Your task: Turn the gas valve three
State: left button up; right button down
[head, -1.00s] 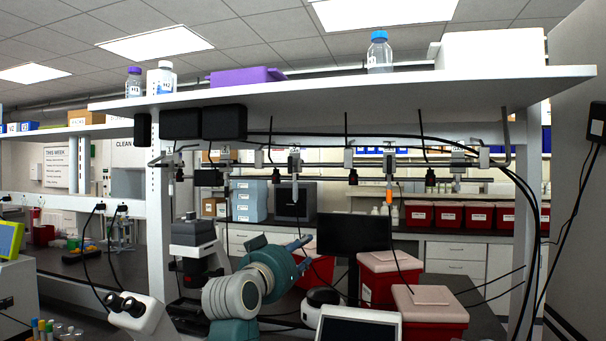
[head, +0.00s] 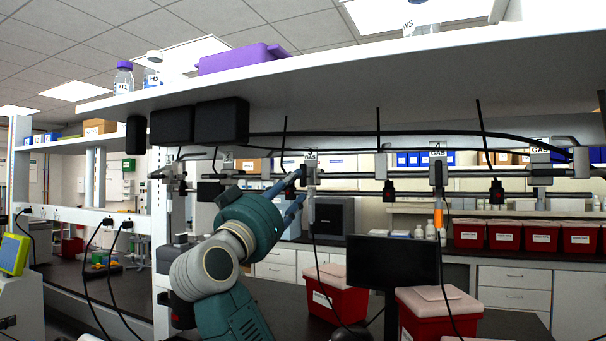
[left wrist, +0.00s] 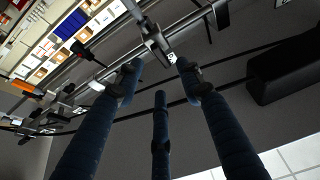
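The gas valve labelled 3 (head: 311,171) hangs on the grey pipe rail under the shelf, with a hose running down from it. My left gripper (head: 299,187) is just left of it in the head view, its blue fingers reaching up to the rail and overlapping the valve's left side. In the left wrist view my three fingers (left wrist: 158,75) are spread apart with nothing between them. A grey valve body (left wrist: 152,38) with a small white label lies just beyond the fingertips. I cannot tell whether a finger touches it. My right gripper is not in view.
Gas valve 4 (head: 438,178) with an orange fitting is to the right on the same rail. A black knob (head: 389,191) hangs between them. The shelf (head: 360,85) is above. A monitor (head: 392,262) and red bins (head: 335,300) stand below.

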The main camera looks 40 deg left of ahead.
aim_at(304, 178)
pick_arm(q)
jog(key=x, duration=0.2)
jog(key=p+x, duration=0.1)
jog(key=x, duration=0.1)
jog(key=p+x, duration=0.1)
jog(key=x, duration=0.1)
jog(key=shift+w+f, duration=0.2)
jog(key=shift+w, duration=0.1)
jog(key=shift+w+a+r, duration=0.15)
jog(key=shift+w+r, duration=0.05)
jog(key=shift+w, duration=0.05)
jog(key=shift+f, duration=0.1)
grip_shut()
